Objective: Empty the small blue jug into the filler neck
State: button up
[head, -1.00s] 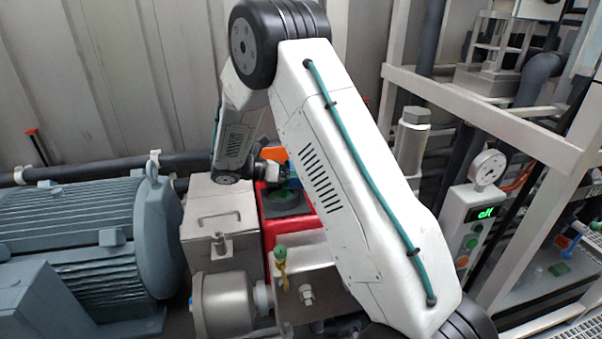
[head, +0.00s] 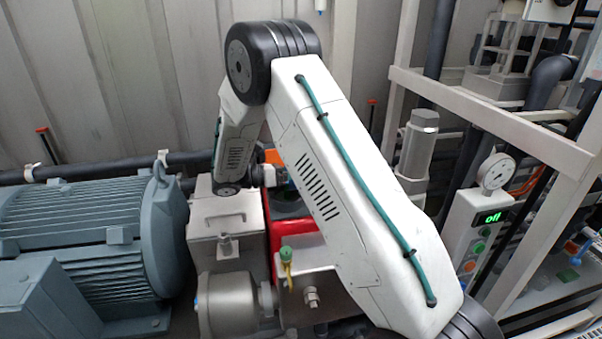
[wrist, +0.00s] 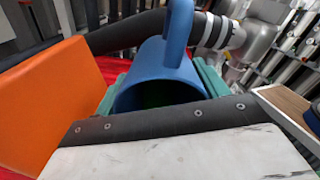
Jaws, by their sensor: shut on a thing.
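The small blue jug shows in the wrist view (wrist: 160,65), with its dark open mouth toward the camera and its handle at the top. In the head view only a sliver of blue shows behind my arm. My gripper (wrist: 161,84) has teal fingers pressed to both sides of the jug and is shut on it. In the head view my gripper is mostly hidden behind my forearm, over the red box (head: 293,238). I cannot tell the jug's contents. I cannot pick out the filler neck with certainty; part of the red box top is hidden.
An orange block (wrist: 55,105) stands close left of the jug. A grey motor (head: 85,240) and a metal box (head: 225,213) lie to the left. A green-capped fitting (head: 287,256) is in front. A white frame (head: 490,120) and a control box reading "off" (head: 480,235) stand right.

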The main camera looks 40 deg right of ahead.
jog(key=shift+a+r+h, duration=0.2)
jog(key=shift+h, duration=0.2)
jog(key=shift+w+a+g, duration=0.1)
jog(key=shift+g, duration=0.2)
jog(key=shift+w+a+r+g+h, duration=0.15)
jog(key=shift+a+r+g+h, duration=0.15)
jog(key=shift+h, duration=0.6)
dwell(1.2)
